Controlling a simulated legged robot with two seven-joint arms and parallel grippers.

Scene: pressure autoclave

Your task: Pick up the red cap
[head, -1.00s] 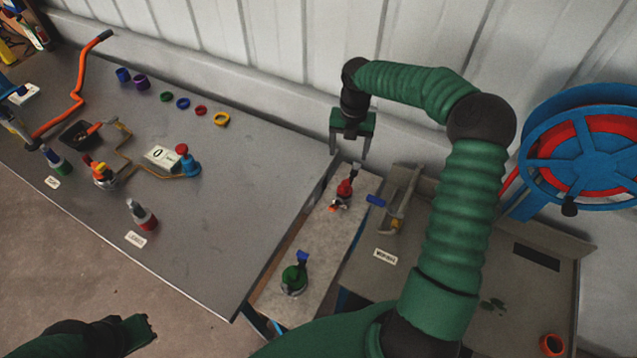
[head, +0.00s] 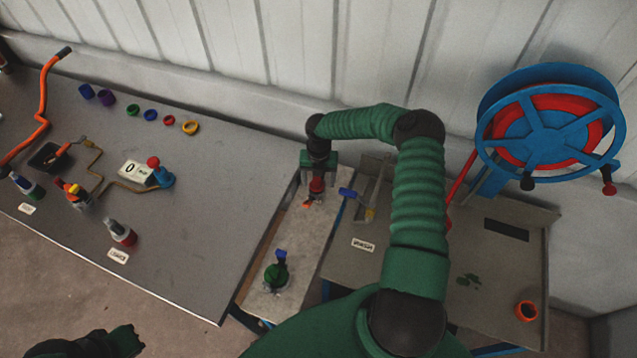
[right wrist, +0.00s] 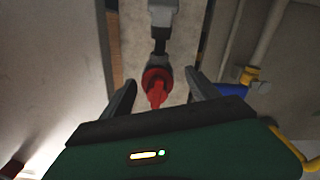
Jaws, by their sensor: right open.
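The red cap (head: 316,185) is on a small dark and grey fitting on the pale plank, below my right gripper (head: 318,180). In the right wrist view, the red cap (right wrist: 157,82) is upper centre, with a red tab pointing toward the palm. The right gripper (right wrist: 160,88) is open, one dark finger on each side of the cap. I see gaps beside it; contact does not show. A dark green part of mine at the lower left of the head view may be the left gripper; its jaws cannot be made out.
A green-bodied bottle with a blue top (head: 277,270) stands nearer on the plank (head: 262,300). A blue-handled valve (head: 362,200) is just right of the red cap. The grey table (head: 190,210) at left holds coloured rings and bottles. A blue reel (head: 548,125) stands at right.

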